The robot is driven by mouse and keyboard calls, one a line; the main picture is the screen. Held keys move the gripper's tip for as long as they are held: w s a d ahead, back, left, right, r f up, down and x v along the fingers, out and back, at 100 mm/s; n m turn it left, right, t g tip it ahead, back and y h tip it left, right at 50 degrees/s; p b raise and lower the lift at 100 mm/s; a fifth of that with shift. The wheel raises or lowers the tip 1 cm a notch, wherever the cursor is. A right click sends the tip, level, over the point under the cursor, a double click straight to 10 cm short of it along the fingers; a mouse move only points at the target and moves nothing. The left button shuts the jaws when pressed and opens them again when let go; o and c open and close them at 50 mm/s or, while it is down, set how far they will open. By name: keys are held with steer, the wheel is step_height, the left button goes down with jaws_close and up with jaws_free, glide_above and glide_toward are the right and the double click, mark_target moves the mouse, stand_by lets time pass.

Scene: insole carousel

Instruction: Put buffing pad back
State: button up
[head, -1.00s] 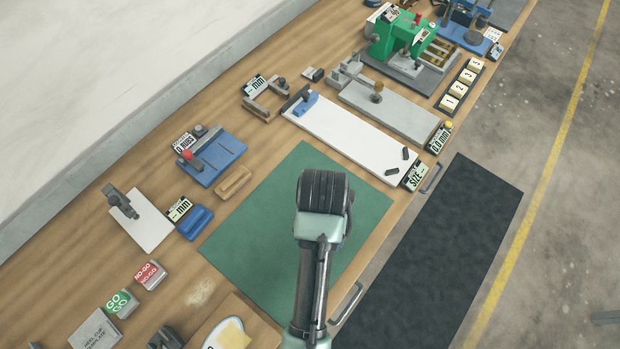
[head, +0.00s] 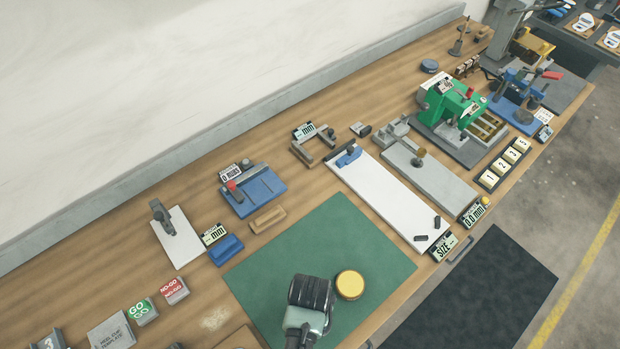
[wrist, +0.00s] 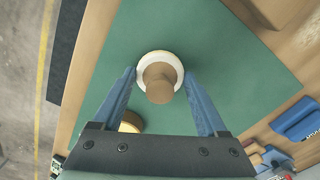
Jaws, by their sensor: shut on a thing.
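The buffing pad (wrist: 158,85), a round white disc with a tan knob, lies between the two blue fingers of my gripper (wrist: 159,72) in the wrist view. The fingers are shut on it, one at each side. Below it in that view is the green mat (wrist: 220,95); I cannot tell how far above the mat the pad is. In the head view my gripper (head: 311,292) is over the front part of the green mat (head: 330,235), and the pad is hidden beneath it.
A round yellow-topped tin (head: 350,284) stands on the mat right beside my gripper. A wooden block (head: 268,219) and a blue block (head: 226,249) lie past the mat's left edge. A white board (head: 390,195) and the green press (head: 450,105) are farther right.

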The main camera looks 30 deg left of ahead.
steer(key=shift+f, duration=0.15)
steer(key=shift+f, duration=0.2)
steer(key=o, duration=1.1)
steer(key=shift+r, duration=0.15)
step_height(320, 180, up, 12)
steer(key=shift+r, duration=0.1)
